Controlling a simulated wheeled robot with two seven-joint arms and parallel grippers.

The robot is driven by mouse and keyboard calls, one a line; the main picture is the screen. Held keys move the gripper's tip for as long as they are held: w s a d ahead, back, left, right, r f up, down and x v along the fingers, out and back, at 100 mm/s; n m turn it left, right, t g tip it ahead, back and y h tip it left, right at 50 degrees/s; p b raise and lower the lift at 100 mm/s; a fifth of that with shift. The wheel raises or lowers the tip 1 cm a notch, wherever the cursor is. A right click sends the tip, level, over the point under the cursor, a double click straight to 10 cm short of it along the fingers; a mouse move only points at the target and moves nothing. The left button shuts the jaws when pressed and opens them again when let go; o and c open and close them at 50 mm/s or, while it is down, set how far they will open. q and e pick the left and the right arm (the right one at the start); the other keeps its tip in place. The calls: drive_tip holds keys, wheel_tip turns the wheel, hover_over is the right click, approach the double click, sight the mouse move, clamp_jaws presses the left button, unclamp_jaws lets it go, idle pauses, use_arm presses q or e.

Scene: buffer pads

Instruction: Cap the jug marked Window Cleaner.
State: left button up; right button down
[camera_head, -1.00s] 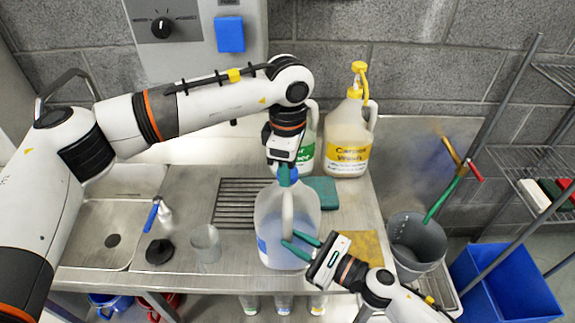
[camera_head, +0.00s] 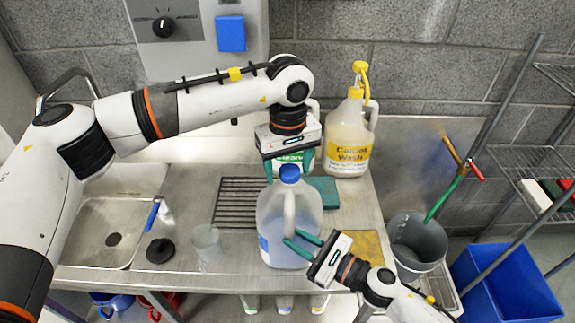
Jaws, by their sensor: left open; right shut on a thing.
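The clear jug (camera_head: 270,215) stands upright on the steel counter. A blue label edge (camera_head: 263,246) shows on its left side, too turned away to read. A blue cap (camera_head: 289,173) sits on the jug's mouth. My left gripper (camera_head: 288,160) is open just above and behind the cap, its fingers spread to either side. The right finger is hard to make out against the jug behind. My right gripper (camera_head: 301,247) is shut on the jug's handle (camera_head: 289,220) from the lower right.
A jug with a green label (camera_head: 292,161) and a yellow-pumped Carpet Wash jug (camera_head: 348,138) stand behind. A clear cup (camera_head: 206,243), a black lid-like disc (camera_head: 160,251) and a blue-handled tool (camera_head: 153,214) lie left. A green pad (camera_head: 324,192) and grey bucket (camera_head: 417,244) are right.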

drive_tip(key=shift+f, duration=0.15)
drive_tip(key=shift+s, duration=0.1)
use_arm(q)
wheel_tip(320, 180, up, 12)
drive_tip(key=shift+s, duration=0.15)
use_arm(e)
drive_tip(key=c, duration=1.1)
unclamp_jaws()
drive_tip(key=shift+c, duration=0.2)
use_arm(q)
drive_tip(key=shift+f, duration=0.1)
wheel_tip(320, 180, down, 5)
drive_tip(key=b, duration=0.5)
use_arm(e)
drive_tip(key=v, duration=1.2)
